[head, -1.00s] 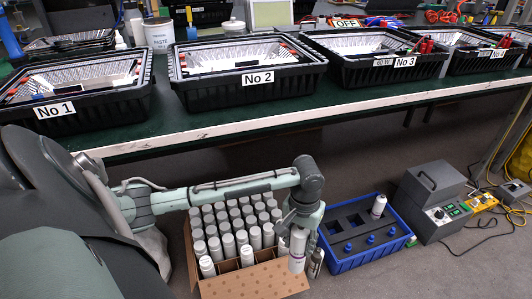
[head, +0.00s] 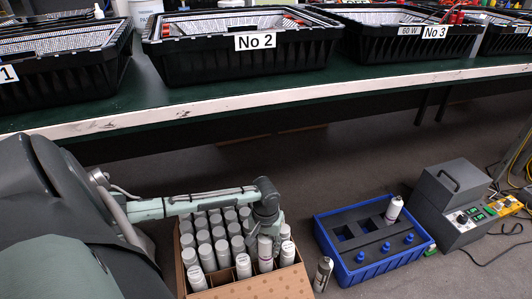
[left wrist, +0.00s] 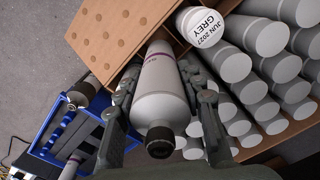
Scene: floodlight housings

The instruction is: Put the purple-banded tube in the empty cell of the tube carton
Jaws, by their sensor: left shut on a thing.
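My left gripper (head: 267,222) is shut on the purple-banded tube (head: 265,254), a white tube held upright at the carton's front right. In the left wrist view the tube (left wrist: 160,85) lies between both fingers, its purple band at the far end and its dark cap towards me. The brown tube carton (head: 262,286) holds many white tubes; its edge and perforated flap also show in the left wrist view (left wrist: 108,38). A gap (head: 221,275) shows in the front row, left of the held tube. I cannot tell if the tube's lower end is inside the carton. My right gripper is out of view.
A grey can (head: 323,274) stands on the floor right of the carton. Beyond it is a blue crate (head: 374,268) with a black insert, blue-capped bottles and a white tube (head: 394,209). A grey power box (head: 447,207) stands further right. The green bench (head: 300,82) runs behind.

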